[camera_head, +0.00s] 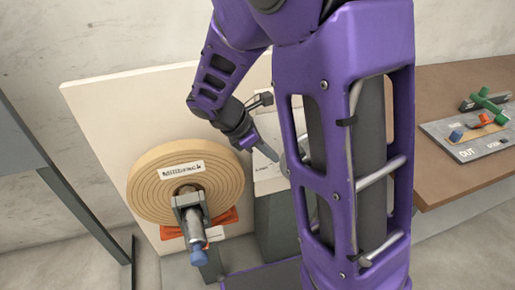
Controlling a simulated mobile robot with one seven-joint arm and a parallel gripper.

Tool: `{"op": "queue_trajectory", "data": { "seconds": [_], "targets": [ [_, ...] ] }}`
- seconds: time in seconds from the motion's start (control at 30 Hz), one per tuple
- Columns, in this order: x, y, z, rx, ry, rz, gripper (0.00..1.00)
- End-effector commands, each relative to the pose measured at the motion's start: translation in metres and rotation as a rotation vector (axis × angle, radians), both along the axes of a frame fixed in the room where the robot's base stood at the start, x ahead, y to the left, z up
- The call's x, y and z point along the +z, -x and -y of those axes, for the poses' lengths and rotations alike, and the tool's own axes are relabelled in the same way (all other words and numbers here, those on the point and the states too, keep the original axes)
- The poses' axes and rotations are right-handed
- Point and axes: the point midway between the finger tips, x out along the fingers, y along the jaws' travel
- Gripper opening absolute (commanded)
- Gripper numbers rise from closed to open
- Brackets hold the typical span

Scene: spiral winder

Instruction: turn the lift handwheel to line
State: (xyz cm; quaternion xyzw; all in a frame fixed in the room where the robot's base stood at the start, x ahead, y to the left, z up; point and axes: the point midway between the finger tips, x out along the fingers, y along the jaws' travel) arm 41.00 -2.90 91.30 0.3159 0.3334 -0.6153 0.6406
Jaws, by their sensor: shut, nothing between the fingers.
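My gripper (268,150) is shut and empty, pointing down and to the right above a pale-topped grey block. A small part of a grey rounded thing (284,165), perhaps the lift handwheel, shows just right of the fingertips. My purple arm hides most of it, so its angle and any line on it cannot be seen. I cannot tell whether the fingers touch it. The block's pale top (265,182) carries a small label, too small to read.
A large tan spiral roll (145,190) with a label stands left of my gripper, on a grey holder with a blue knob (198,256). A cream panel (95,110) stands behind. A brown bench (440,185) at right bears a grey plate (470,150) marked OUT with coloured parts.

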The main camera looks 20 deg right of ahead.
Motion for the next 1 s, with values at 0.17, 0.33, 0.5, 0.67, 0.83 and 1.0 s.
{"op": "queue_trajectory", "data": {
  "seconds": [0.17, 0.33, 0.5, 0.67, 0.83, 1.0],
  "targets": [
    [0.011, -0.002, 0.021, -0.002, -0.001, 0.005, 0.0],
    [0.014, -0.002, 0.027, -0.001, -0.001, 0.004, 0.0],
    [0.014, -0.002, 0.027, 0.0, -0.001, 0.004, 0.0],
    [0.014, -0.002, 0.027, -0.001, -0.002, 0.004, 0.0],
    [0.017, -0.002, 0.025, -0.001, -0.014, 0.004, 0.0],
    [0.02, -0.002, 0.02, -0.001, -0.042, 0.002, 0.0]
  ]
}}
